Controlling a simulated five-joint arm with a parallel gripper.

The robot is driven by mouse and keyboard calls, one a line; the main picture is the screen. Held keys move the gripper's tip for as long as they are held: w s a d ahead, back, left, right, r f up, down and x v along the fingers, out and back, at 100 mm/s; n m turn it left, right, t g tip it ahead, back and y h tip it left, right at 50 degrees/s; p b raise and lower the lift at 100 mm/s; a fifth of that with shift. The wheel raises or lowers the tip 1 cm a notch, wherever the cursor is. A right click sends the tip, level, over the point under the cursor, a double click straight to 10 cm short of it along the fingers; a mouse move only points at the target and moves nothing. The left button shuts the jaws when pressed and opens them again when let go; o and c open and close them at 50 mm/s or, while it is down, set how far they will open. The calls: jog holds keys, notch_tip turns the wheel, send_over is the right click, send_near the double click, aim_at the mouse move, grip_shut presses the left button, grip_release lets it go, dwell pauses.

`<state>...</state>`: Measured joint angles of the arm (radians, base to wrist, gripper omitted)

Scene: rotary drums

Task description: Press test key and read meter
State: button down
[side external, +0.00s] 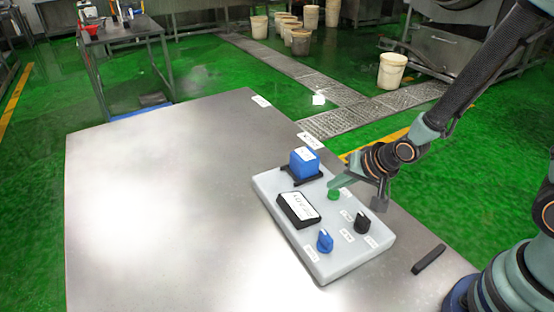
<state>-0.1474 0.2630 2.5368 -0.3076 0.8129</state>
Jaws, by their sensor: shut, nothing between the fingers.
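A light grey control panel (331,262) lies on the metal table. It carries a round green key (334,194), and a black box with a white display (298,208) that looks like the meter; its reading is too small to make out. A blue knob (325,240) and a black knob (362,223) sit at the panel's near side. A blue block with a white label (304,163) stands in a black holder at the far end.
The metal table (160,200) is bare to the left of the panel. A small black bar (428,259) lies near the table's right edge. White labels (311,140) lie along the far edge. Buckets and machines stand on the green floor beyond.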

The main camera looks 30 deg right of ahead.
aim_at(336, 194)
jog(key=shift+f, duration=0.45)
dwell(0.8)
jog(key=shift+r, duration=0.9)
jog(key=shift+r, duration=2.5)
